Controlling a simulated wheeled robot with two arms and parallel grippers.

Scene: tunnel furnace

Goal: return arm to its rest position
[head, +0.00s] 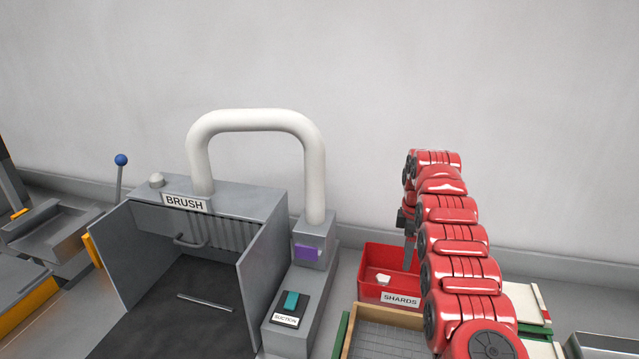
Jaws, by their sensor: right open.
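My right arm, red with dark joints, reaches forward from the lower right. My right gripper (409,250) hangs at its far end, pointing down above the red bin labelled SHARDS (372,258). The arm partly hides the gripper, and the gap between its fingers is hard to see. It is open, and I see nothing held in it. A small white piece (383,279) lies in the bin, to the left of and apart from the gripper. My left gripper is not in view.
The grey BRUSH booth (262,207) with a white pipe (315,165) stands left of the bin. A SUCTION switch (290,301) is at its right side. A wood-framed tray (385,318) lies in front of the bin. A metal container (603,343) is at lower right.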

